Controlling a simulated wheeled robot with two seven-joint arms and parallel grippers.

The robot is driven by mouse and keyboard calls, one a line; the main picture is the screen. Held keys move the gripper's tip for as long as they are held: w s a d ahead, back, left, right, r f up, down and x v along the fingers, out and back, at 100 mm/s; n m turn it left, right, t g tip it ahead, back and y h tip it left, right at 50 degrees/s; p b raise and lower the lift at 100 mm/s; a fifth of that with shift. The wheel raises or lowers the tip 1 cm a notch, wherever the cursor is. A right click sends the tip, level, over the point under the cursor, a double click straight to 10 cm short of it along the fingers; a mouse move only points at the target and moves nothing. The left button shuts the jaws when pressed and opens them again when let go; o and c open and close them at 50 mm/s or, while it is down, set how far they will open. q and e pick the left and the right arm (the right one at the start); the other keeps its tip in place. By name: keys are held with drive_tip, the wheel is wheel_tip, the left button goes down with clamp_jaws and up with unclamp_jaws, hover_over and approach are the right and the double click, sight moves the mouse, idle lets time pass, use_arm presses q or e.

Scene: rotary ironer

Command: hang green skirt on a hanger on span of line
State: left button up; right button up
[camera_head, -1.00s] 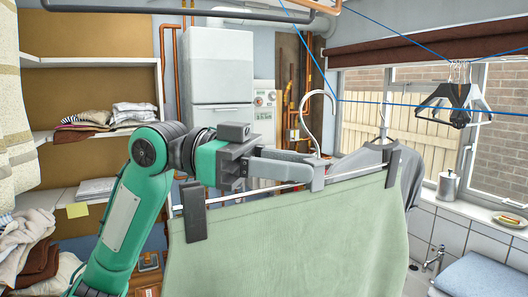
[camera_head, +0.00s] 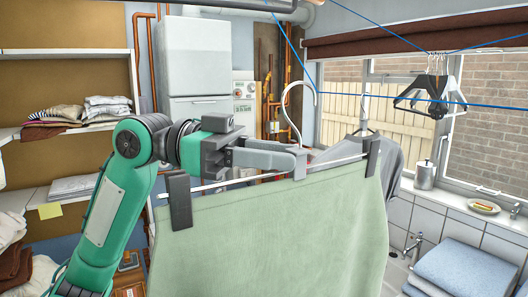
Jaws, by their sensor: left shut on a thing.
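The green skirt (camera_head: 275,235) hangs from a clip hanger, held at its waist by two dark clips on a thin bar. My left gripper (camera_head: 303,160) is shut on the hanger (camera_head: 290,112) near the base of its pale hook, above the bar. The hook points up with its tip close to the blue line (camera_head: 395,98) in the picture; I cannot tell whether they touch. The line's spans cross the upper right of the view. My right gripper is not in view.
A grey garment on another hanger (camera_head: 363,120) hangs behind the skirt. Several dark hangers (camera_head: 432,95) hang bunched at right by the window. A white boiler (camera_head: 207,60) and shelves of folded cloth (camera_head: 105,108) stand behind. A sink area with a canister (camera_head: 425,175) is at right.

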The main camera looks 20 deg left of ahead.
use_arm(q)
drive_tip(key=w+d+p, duration=0.2)
drive_tip(key=w+d, duration=0.7)
drive_tip(key=w, duration=0.3)
drive_tip(key=w+d+p, duration=0.3)
drive_tip(key=w+d, duration=0.7)
drive_tip(key=w, duration=0.3)
drive_tip(key=shift+w+d, duration=0.2)
drive_tip(key=shift+d, duration=0.1)
idle(0.5)
drive_tip(key=shift+a, duration=0.1)
